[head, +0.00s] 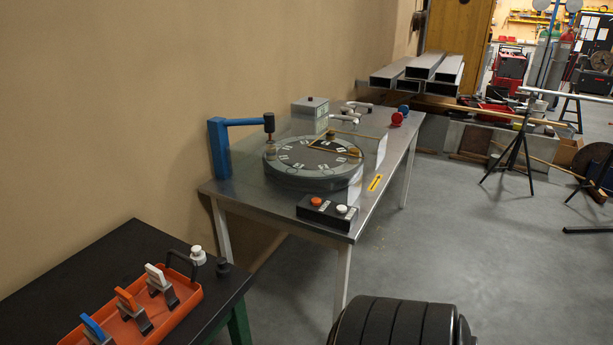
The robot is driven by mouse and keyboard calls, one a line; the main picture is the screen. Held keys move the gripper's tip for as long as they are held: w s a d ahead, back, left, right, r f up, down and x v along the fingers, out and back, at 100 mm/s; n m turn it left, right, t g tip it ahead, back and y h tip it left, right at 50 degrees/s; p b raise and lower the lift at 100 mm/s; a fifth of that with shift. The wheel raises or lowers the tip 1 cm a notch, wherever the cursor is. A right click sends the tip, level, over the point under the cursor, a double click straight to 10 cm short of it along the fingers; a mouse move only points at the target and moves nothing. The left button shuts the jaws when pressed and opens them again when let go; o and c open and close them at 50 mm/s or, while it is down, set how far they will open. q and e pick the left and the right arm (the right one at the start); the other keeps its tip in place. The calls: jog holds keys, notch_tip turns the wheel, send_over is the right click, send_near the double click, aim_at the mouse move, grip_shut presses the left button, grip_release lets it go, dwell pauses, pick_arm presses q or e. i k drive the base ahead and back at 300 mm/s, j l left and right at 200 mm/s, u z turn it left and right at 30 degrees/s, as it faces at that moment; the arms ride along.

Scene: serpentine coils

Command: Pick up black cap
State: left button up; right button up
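A small black piece that looks like the black cap (223,267) sits on the black table (127,240) at the lower left, near that table's right edge. It is just right of a white cap-like piece (198,254) and beside the far right corner of an orange tray (190,311). Its dark colour blends with the table, so its exact shape is hard to tell. Neither of my grippers shows in the head view.
The tray holds clamp-like pieces with blue, orange and white handles. A metal table (245,207) behind carries a round dial (313,163), a blue arm (219,148) and a button box (327,212). Grey floor (460,250) is open to the right.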

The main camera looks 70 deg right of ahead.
aim_at(223, 269)
jog(key=z, duration=1.45)
jog(key=u, duration=1.65)
jog(key=z, duration=1.6)
